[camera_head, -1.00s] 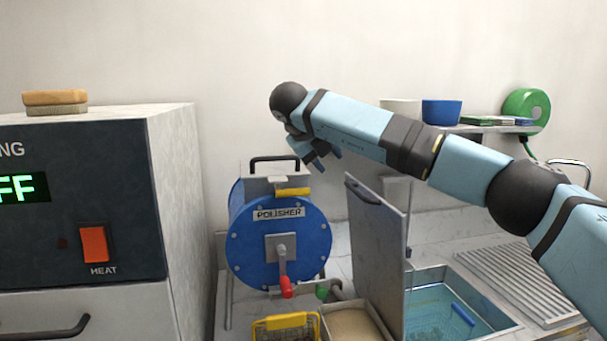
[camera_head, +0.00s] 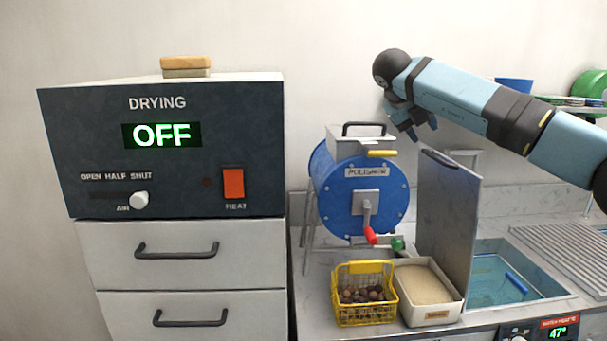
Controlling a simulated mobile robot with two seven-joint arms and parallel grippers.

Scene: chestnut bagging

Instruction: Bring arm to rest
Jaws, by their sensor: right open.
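My right arm reaches in from the right edge, and my right gripper (camera_head: 416,132) hangs at its end. The gripper is open and empty, its fingers pointing down. It appears above and to the right of the blue polisher drum (camera_head: 335,212), in front of the back wall and near the top of an upright grey panel (camera_head: 450,215). I see no contact with either. My left gripper is not in view.
A drying cabinet (camera_head: 75,160) reading OFF stands left. A yellow basket (camera_head: 363,318) of brown chestnuts and a tray (camera_head: 432,316) of tan grains sit on the counter. A water basin (camera_head: 490,285) lies right of the panel.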

